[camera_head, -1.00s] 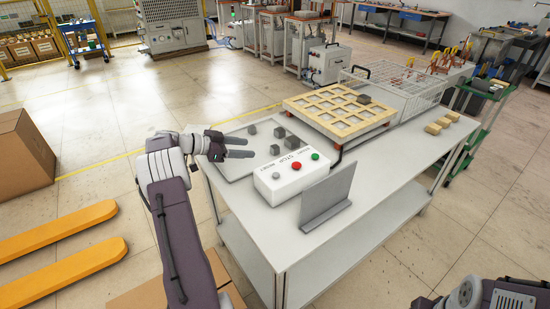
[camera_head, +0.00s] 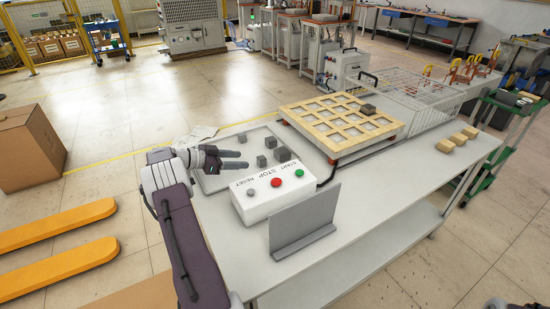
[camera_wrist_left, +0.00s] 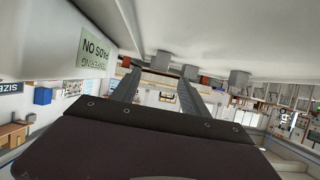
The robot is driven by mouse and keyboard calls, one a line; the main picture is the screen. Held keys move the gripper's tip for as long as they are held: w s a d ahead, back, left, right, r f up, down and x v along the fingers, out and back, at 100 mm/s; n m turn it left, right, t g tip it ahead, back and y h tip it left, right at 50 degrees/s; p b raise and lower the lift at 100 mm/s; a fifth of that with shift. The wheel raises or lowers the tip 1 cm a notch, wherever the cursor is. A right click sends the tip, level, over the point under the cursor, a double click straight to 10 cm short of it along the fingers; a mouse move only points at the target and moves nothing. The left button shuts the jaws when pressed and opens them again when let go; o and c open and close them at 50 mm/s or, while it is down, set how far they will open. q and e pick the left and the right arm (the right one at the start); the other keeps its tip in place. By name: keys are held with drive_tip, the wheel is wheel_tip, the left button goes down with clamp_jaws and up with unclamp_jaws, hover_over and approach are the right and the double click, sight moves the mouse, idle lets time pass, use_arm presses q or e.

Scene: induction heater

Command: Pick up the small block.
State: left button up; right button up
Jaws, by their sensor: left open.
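Several small dark grey blocks stand on a flat grey tray (camera_head: 212,184) on the table: one at the back left (camera_head: 242,137), one behind on the right (camera_head: 270,141), one in front (camera_head: 261,160) and a larger one on the right (camera_head: 282,154). Another dark block (camera_head: 368,109) sits on the wooden grid. My left gripper (camera_head: 246,159) is open and empty, just left of the front block. In the left wrist view, which appears upside down, blocks (camera_wrist_left: 238,77) show beyond the spread fingers (camera_wrist_left: 160,88). My right gripper is out of view.
A white control box (camera_head: 262,198) with red and green buttons stands close in front of the tray. A grey upright plate (camera_head: 304,222) stands before it. The wooden grid (camera_head: 338,122) and a wire basket (camera_head: 425,100) are to the right. Tan blocks (camera_head: 450,145) lie at the table's right.

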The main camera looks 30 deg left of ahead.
sight(258, 159)
use_arm(q)
drive_tip(key=shift+w+d, duration=0.1)
drive_tip(key=x, duration=0.9)
drive_tip(key=shift+a, duration=0.2)
drive_tip(key=shift+r, duration=0.1)
drive_tip(key=c, duration=0.3)
clamp_jaws()
